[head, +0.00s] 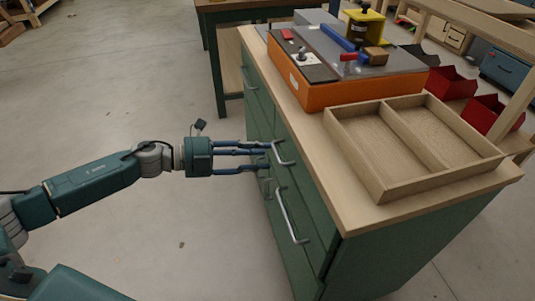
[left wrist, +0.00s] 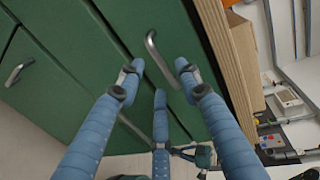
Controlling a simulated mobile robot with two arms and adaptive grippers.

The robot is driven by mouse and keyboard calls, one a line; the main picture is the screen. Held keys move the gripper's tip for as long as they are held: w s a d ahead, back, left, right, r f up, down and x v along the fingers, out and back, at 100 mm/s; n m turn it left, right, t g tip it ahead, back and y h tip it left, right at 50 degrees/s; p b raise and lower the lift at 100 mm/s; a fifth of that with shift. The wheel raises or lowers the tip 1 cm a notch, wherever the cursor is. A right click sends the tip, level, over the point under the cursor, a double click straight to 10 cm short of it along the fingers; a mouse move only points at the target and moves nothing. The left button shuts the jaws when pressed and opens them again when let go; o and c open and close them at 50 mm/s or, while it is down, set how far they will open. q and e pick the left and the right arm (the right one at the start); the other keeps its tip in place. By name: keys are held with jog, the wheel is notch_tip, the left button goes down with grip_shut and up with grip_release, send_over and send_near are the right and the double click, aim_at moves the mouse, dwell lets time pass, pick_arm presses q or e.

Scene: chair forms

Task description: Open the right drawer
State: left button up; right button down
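The green cabinet (head: 385,240) has a light wood top, and its drawer fronts face left in the head view. An upper metal handle (head: 283,153) sits on the nearer, right-hand part of the front, below the top. It also shows in the left wrist view (left wrist: 155,52). The drawer front there looks closed. My left gripper (head: 270,156), with three blue fingers, is at this handle. In the left wrist view its fingers (left wrist: 160,72) are spread open, with the handle just beyond and between the upper two tips. Contact cannot be told. My right gripper is out of view.
A longer handle (head: 286,215) is lower on the front, and another (head: 248,80) is farther back. A divided wooden tray (head: 360,160) and an orange-sided box (head: 350,91) sit on the top. The floor left of the cabinet is clear.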

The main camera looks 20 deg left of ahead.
pick_arm(q)
jog(key=shift+x, duration=1.4)
grip_shut()
jog(key=shift+a, duration=0.1)
